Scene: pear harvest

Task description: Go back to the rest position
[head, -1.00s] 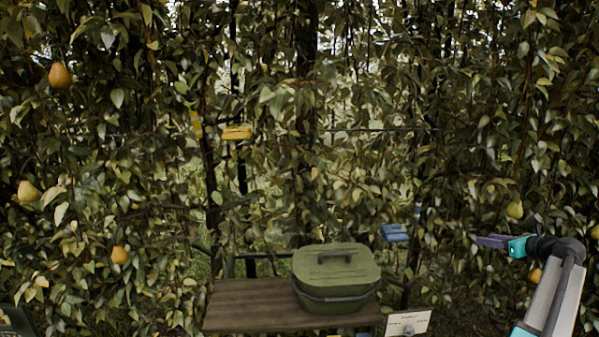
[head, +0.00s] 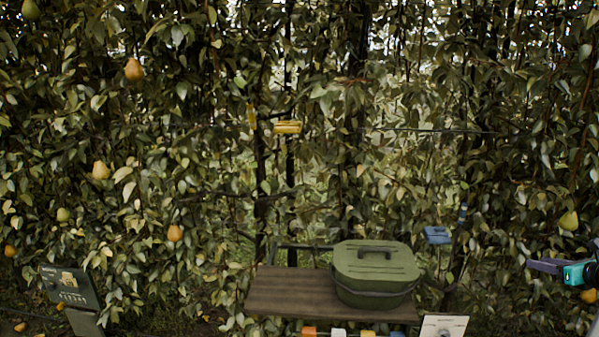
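My gripper (head: 548,266) is at the right edge of the head view, seen from the side in front of the leaves. Its dark fingers point left and its teal part sits behind them. I cannot tell whether the fingers are open or shut, and no fruit shows in them. A greenish pear (head: 568,221) hangs just above it, apart from it. An orange pear (head: 589,296) shows just below the teal part. Most of my arm is outside the view.
A green lidded box (head: 376,272) stands on a wooden shelf (head: 290,292). A white sign (head: 444,326) and a dark panel (head: 70,286) stand low in front. Several pears, such as one orange pear (head: 134,69), hang at the left. Yellow (head: 288,127) and blue (head: 437,235) items hang among the leaves.

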